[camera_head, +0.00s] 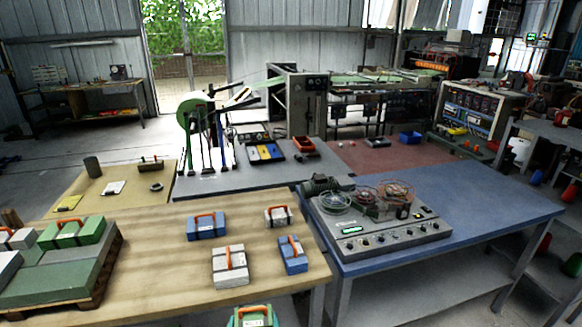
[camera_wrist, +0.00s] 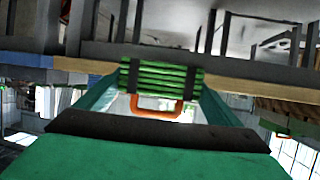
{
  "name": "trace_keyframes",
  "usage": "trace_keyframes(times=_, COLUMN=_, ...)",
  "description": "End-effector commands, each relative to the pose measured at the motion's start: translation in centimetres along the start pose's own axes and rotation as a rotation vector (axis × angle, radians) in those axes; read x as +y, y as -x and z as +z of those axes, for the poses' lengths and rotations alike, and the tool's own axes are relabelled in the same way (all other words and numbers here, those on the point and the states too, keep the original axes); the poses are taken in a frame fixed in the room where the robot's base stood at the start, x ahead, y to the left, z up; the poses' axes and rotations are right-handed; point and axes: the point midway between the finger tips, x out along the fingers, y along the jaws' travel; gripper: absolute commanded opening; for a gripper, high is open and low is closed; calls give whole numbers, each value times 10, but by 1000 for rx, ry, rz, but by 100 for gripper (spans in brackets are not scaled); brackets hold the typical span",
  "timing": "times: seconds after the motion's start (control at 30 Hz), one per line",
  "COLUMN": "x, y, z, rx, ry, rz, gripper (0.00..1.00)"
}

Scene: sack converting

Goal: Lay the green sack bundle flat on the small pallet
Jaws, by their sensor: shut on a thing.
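My gripper (camera_wrist: 160,105) is shut on a green sack bundle (camera_wrist: 153,76), a layered stack with dark straps and an orange handle. In the head view, the held bundle (camera_head: 254,321) shows only partly at the bottom edge, in front of the wooden table. The small pallet (camera_head: 92,302) lies on the left of that table, left of my gripper and apart from it. It bears flat green layers (camera_head: 52,282), a green bundle (camera_head: 72,233) with orange handles and pale bundles at its left. The pallet's left part is cut off by the frame.
On the wooden table (camera_head: 150,235) lie two blue bundles (camera_head: 207,226) (camera_head: 292,254) and two white bundles (camera_head: 230,266) (camera_head: 278,216). The table is bare between them and the pallet. A blue bench (camera_head: 470,210) with a reel machine (camera_head: 378,228) stands to the right.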

Motion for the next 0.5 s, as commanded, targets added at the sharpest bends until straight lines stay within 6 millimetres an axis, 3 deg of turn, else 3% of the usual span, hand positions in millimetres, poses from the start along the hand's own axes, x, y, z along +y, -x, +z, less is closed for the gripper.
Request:
trace_keyframes(times=0.03, x=12, y=-5, z=29, rx=-13, ry=-6, rz=16, gripper=63)
trace_keyframes(times=0.3, x=64, y=-5, z=152, rx=-11, ry=-32, rz=83, gripper=63)
trace_keyframes(times=0.5, x=85, y=10, z=214, rx=-6, ry=-42, rz=112, gripper=63)
